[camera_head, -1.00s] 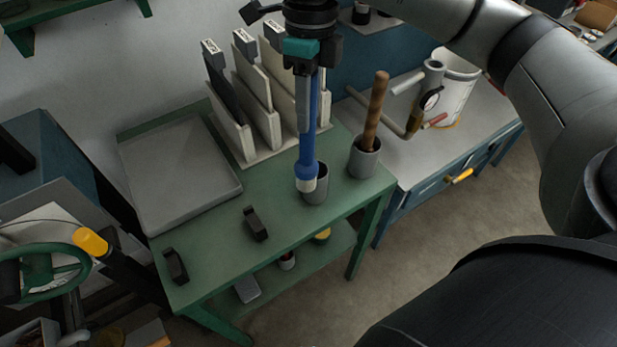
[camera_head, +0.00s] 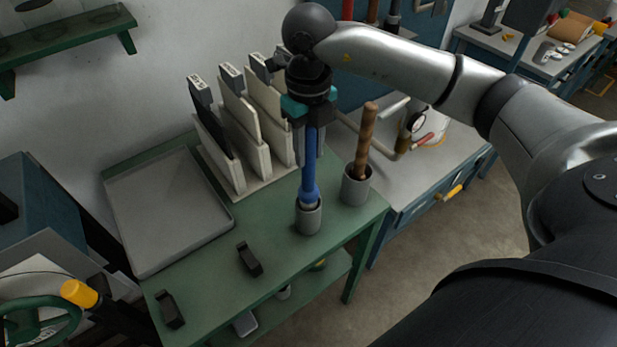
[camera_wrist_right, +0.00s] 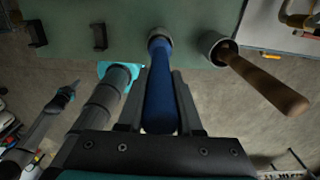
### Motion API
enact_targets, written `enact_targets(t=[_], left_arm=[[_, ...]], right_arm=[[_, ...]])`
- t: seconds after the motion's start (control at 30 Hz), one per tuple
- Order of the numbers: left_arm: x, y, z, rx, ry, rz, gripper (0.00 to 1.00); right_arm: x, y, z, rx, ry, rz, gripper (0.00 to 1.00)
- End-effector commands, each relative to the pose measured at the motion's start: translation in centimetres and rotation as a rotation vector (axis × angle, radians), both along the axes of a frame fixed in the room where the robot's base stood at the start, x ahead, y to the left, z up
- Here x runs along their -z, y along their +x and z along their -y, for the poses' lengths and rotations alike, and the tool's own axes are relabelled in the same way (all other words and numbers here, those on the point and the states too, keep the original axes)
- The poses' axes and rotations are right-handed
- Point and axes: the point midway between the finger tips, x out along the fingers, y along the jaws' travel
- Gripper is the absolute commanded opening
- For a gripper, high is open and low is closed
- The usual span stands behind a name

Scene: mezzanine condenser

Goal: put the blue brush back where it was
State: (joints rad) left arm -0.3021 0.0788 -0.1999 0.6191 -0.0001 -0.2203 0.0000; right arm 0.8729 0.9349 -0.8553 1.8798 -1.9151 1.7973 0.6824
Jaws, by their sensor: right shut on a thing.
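The blue brush (camera_head: 310,172) stands upright with its lower end inside a grey cup (camera_head: 308,220) on the green bench. My right gripper (camera_head: 310,148) is above the cup, pointing down, and is shut on the brush's blue handle. In the right wrist view the blue handle (camera_wrist_right: 160,95) runs between the two fingers of the gripper (camera_wrist_right: 158,75) into the cup's mouth (camera_wrist_right: 158,34). The brush's lowest part is hidden inside the cup. I cannot tell whether it touches the bottom. My left gripper is not in view.
A second grey cup (camera_head: 355,186) with a wooden-handled tool (camera_head: 366,140) stands close to the right. A rack of upright boards (camera_head: 240,135) stands behind. A grey tray (camera_head: 165,210) is at left, and small black blocks (camera_head: 249,260) sit in front.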

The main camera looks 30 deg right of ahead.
Motion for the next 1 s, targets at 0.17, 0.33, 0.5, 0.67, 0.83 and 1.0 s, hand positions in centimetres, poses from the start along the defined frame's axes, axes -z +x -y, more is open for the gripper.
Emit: enact_targets(t=[0.17,0.33,0.5,0.67,0.83,1.0], left_arm=[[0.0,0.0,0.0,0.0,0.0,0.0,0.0],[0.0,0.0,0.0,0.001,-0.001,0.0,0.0],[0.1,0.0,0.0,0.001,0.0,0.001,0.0],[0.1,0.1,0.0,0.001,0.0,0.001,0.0],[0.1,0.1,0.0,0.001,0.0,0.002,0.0],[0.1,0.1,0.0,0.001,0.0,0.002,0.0]], right_arm=[[3.1,0.0,0.0,0.0,0.001,-0.001,0.0],[4.1,0.0,-0.1,-0.001,0.001,0.0,0.0],[6.4,0.0,-0.1,0.0,0.001,-0.003,0.0],[8.1,0.0,-0.1,-0.001,0.001,0.0,0.0],[8.1,0.0,-0.1,-0.001,0.001,0.001,0.0],[8.1,0.0,0.0,-0.001,0.001,0.0,0.53]])
